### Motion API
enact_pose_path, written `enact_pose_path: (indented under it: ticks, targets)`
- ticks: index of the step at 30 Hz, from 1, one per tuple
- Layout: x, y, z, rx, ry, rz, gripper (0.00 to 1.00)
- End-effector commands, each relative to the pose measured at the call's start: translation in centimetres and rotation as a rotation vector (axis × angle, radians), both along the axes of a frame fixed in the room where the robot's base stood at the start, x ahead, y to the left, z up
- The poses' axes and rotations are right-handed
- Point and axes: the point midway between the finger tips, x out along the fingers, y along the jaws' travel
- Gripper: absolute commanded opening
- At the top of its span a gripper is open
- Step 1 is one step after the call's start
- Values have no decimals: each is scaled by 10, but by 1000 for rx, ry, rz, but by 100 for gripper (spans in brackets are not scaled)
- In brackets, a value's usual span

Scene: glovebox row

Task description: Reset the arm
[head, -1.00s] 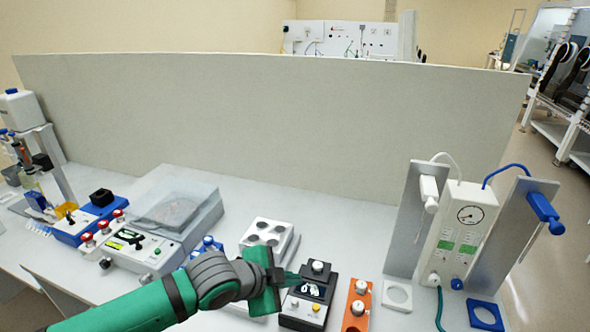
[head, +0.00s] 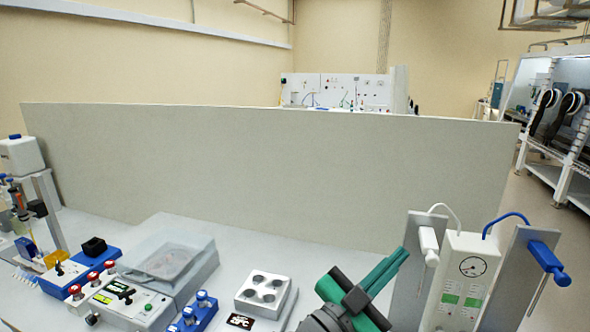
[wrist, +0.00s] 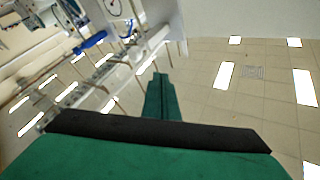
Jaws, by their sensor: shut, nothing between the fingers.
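My gripper (head: 400,258) is at the lower right of centre in the head view, raised above the bench and pointing up and to the right. Its green fingers lie together with nothing between them. In the wrist view the shut fingers (wrist: 160,85) point up the middle of the picture, clear of any object. My dark wrist shows at the bottom edge of the head view, and the rest of my arm is out of the picture.
A white gauge unit (head: 463,280) with white and blue probes on grey panels stands right of my gripper. A white block with round wells (head: 264,293) sits to its left. A tall grey partition (head: 270,165) runs behind. The wrist view shows tiling with bright panels (wrist: 222,75).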

Motion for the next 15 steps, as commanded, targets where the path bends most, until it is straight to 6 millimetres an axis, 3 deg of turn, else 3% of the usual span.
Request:
enact_pose_path:
  ticks: [7, 15]
  targets:
    - [-5, 16, 16, -268, 3, 52, 0]
    - [-9, 43, -2, -505, 50, 143, 0]
